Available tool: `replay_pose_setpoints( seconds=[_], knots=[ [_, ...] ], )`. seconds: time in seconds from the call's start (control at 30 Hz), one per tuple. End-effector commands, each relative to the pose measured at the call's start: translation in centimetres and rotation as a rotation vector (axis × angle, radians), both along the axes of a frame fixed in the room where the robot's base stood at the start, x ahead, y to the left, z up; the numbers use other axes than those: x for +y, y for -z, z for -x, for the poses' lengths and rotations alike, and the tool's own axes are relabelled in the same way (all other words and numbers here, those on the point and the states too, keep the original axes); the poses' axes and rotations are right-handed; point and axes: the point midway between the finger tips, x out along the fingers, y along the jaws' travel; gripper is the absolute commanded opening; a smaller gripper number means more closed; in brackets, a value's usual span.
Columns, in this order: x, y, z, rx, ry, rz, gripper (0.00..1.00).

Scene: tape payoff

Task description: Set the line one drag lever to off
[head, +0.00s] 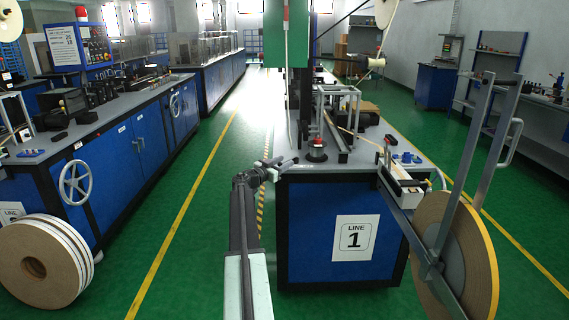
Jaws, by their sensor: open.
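The line one bench (307,235) is a blue cabinet with a grey top, marked by a "LINE 1" sign (355,238). A large tan tape reel (466,262) with a yellow edge hangs at its right front on a grey bracket. A long grey bar (468,165) with a loop handle (510,143) rises beside the reel. A small pale unit with a red part (388,152) sits at the bench's right edge. I cannot tell which part is the drag lever or its setting. My gripper (284,166) is open and empty at the bench's front left corner, apart from these parts.
A black spool-like post with a red band (317,151) and a metal frame (338,108) stand on the bench top. Blue knobs (407,158) lie near its right edge. A green aisle (195,215) is free at left, beside another blue bench (135,145) and reels (45,262).

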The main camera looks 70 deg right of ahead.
Motion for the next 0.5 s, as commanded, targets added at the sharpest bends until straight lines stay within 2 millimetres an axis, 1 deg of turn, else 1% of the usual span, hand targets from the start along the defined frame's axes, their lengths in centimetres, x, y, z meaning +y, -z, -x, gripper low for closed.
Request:
replay_pose_setpoints(
  seconds=[0.07, 0.23, 0.27, 0.3, 0.37, 0.4, 0.5],
  knots=[
    [-0.49, 0.01, 0.13, 0.0, 0.0, 0.0, 0.41],
    [-0.44, 0.02, 0.21, 0.0, 0.0, 0.0, 0.41],
    [-0.43, 0.02, 0.22, 0.0, 0.0, 0.0, 0.38],
    [-0.44, 0.02, 0.21, 0.0, 0.0, 0.0, 0.27],
    [-0.43, 0.02, 0.22, 0.0, 0.001, 0.0, 0.1],
    [-0.44, 0.02, 0.21, 0.0, 0.0, 0.0, 0.0],
    [-0.44, 0.0, 0.18, 0.0, 0.0, 0.0, 0.0]
  ],
)
